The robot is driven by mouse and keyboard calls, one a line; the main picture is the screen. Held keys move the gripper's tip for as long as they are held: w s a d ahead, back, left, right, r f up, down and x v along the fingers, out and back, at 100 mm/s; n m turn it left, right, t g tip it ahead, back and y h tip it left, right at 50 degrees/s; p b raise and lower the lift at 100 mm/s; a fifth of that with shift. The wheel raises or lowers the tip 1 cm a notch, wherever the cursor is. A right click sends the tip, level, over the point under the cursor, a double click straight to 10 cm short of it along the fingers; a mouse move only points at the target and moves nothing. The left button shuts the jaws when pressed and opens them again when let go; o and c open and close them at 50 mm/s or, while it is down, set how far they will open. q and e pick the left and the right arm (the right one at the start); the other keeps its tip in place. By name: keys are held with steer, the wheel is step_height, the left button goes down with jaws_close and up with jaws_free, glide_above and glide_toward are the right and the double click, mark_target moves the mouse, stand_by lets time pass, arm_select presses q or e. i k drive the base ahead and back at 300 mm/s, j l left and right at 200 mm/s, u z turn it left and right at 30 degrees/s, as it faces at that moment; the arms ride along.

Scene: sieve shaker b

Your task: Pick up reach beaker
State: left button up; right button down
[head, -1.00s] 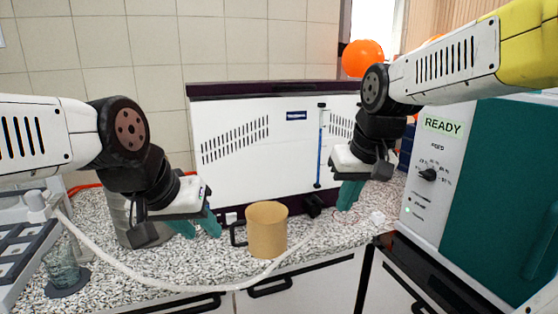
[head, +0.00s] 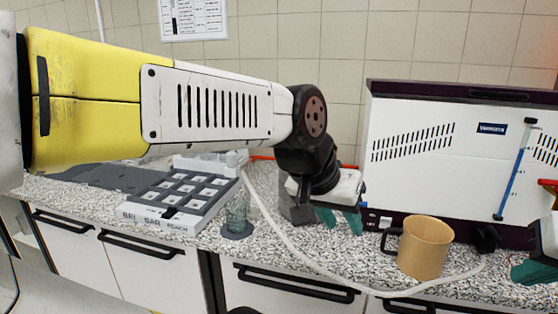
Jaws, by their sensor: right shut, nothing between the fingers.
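A clear glass beaker (head: 237,213) stands upright on a dark round coaster (head: 238,231) on the speckled counter, left of centre. A tan cylindrical vessel (head: 424,250) with a black handle stands further right. My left gripper (head: 340,219) has teal fingers, looks open and empty, and hangs above the counter between the glass beaker and the tan vessel, touching neither. My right gripper (head: 528,270) is shut and empty at the right edge, partly cut off by the frame.
A grey tray with square compartments (head: 181,191) lies left of the glass beaker. A pale hose (head: 290,243) curves along the counter between beaker and vessel. A white machine (head: 450,150) stands behind. A grey cylinder is partly hidden behind my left gripper.

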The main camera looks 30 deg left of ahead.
mark_target(236, 217)
steer(key=u, duration=1.1)
